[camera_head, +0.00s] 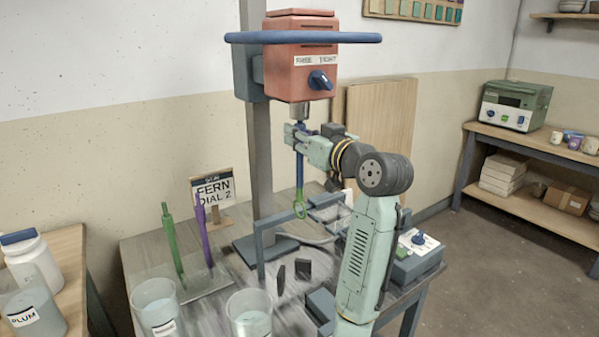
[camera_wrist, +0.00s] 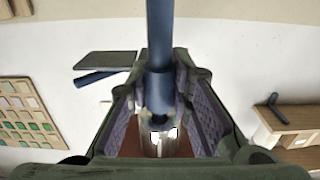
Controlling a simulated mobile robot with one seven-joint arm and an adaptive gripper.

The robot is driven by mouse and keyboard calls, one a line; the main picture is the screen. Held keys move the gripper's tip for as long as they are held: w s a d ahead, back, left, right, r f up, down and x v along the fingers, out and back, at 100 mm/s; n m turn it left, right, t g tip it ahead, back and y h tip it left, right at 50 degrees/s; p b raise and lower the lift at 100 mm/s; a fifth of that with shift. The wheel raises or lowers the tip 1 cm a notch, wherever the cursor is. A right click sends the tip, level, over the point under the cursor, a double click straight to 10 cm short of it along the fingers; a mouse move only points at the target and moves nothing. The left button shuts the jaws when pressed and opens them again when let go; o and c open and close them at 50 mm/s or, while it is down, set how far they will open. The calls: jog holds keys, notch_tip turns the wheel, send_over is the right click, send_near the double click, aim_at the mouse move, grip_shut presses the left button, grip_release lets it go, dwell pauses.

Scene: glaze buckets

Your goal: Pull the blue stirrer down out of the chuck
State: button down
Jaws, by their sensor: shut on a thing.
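The blue stirrer (camera_head: 299,172) hangs upright below the motor head, with a green loop at its lower end. The silver chuck (camera_head: 299,113) is right above my gripper (camera_head: 299,140), which is shut around the stirrer's upper shaft. In the wrist view, the blue shaft (camera_wrist: 160,35) runs between the padded fingers of my gripper (camera_wrist: 160,88) toward the shiny chuck (camera_wrist: 158,142). The fingers hide the shaft's top in the head view, and I cannot tell how deep it sits in the chuck.
The red motor head (camera_head: 300,60) carries a blue knob (camera_head: 320,80) under a FREE/TIGHT label and a blue bar (camera_head: 350,38). A green stirrer (camera_head: 171,240) and a purple one (camera_head: 203,230) stand at left. Buckets (camera_head: 157,307) stand in front. A grey frame (camera_head: 262,245) is below.

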jog(key=shift+f, duration=0.2)
jog(key=shift+f+b, duration=1.15)
jog(key=shift+f, duration=0.35)
